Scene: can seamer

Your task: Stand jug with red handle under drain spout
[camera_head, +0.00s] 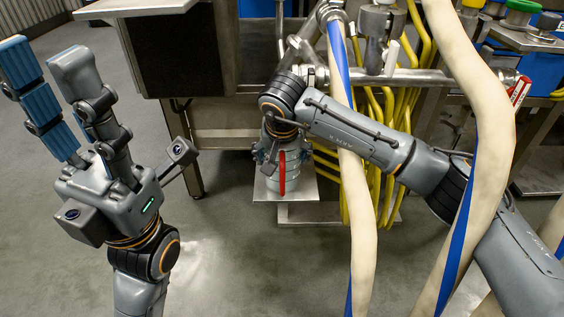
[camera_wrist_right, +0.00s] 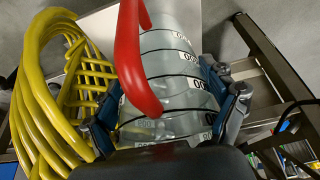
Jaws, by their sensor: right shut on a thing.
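The jug (camera_head: 291,180) is a pale translucent cylinder with dark bands and a red handle (camera_head: 282,172). In the head view it is upright over a metal plate (camera_head: 262,192) low beside the machine. I cannot tell whether its base touches the plate. My right gripper (camera_head: 270,152) is shut on the jug. In the right wrist view its blue-padded fingers press both sides of the jug (camera_wrist_right: 180,75), and the red handle (camera_wrist_right: 130,55) faces the camera. My left gripper (camera_head: 45,55) is raised, open and empty at the left. The drain spout is not clearly visible; my right arm covers part of the pipework above.
Yellow hoses (camera_head: 385,180) hang close right of the jug and also show in the right wrist view (camera_wrist_right: 40,100). Thick cream hoses (camera_head: 362,230) with blue stripes cross in front of my right arm. A steel machine table (camera_head: 215,150) stands left behind the jug. The floor front left is clear.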

